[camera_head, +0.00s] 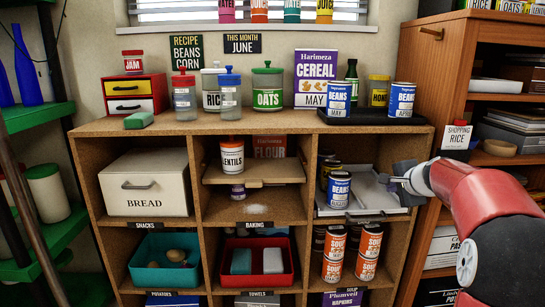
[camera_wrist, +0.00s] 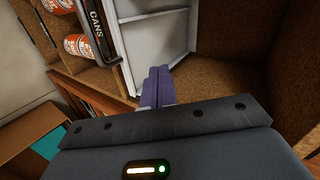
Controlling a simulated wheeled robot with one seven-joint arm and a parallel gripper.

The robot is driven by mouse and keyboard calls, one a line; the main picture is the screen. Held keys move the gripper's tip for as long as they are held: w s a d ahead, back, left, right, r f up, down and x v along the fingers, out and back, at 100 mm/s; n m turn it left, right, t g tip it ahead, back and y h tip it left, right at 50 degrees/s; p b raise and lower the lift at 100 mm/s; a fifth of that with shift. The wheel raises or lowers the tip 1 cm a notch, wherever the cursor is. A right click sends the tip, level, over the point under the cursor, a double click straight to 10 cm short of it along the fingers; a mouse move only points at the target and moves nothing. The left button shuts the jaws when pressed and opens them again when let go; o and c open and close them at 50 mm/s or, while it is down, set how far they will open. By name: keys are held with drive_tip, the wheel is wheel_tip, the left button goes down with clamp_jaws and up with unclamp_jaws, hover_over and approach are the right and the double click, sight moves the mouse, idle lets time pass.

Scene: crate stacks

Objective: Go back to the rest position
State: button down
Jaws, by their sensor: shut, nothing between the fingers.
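My gripper (camera_head: 388,180) is at the right of the head view, at the end of my red and white arm. It is by the right side of a grey sliding tray (camera_head: 362,197) in the upper right compartment; I cannot tell whether it touches the tray. In the wrist view its two purple-grey fingers (camera_wrist: 157,86) are together with nothing between them. The tray appears pulled out a little, and its front edge carries a CANS label (camera_wrist: 98,29) in the wrist view.
The wooden shelf (camera_head: 250,124) holds a bread box (camera_head: 147,184), a teal bin (camera_head: 138,277), a red bin (camera_head: 288,279) and orange soup cans (camera_head: 368,252). Jars and a cereal box (camera_head: 316,78) stand on top. A brown bookcase (camera_head: 420,75) is close at the right.

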drive_tip(key=s+a+r+n+g+p, duration=0.25)
drive_tip(key=s+a+n, duration=0.55)
drive_tip(key=s+a, duration=0.9)
drive_tip(key=s+f+n+g, duration=0.1)
drive_tip(key=s+f+n, duration=0.3)
drive_tip(key=s, duration=0.7)
drive_tip(key=s+f+n+g+h, duration=0.1)
drive_tip(key=s+f+n+g, duration=0.1)
drive_tip(key=s, duration=1)
wheel_tip(320, 180, down, 2)
drive_tip(key=shift+a+f+n+p, duration=0.1)
drive_tip(key=shift+a+n+p, duration=0.25)
drive_tip(key=shift+n, duration=0.55)
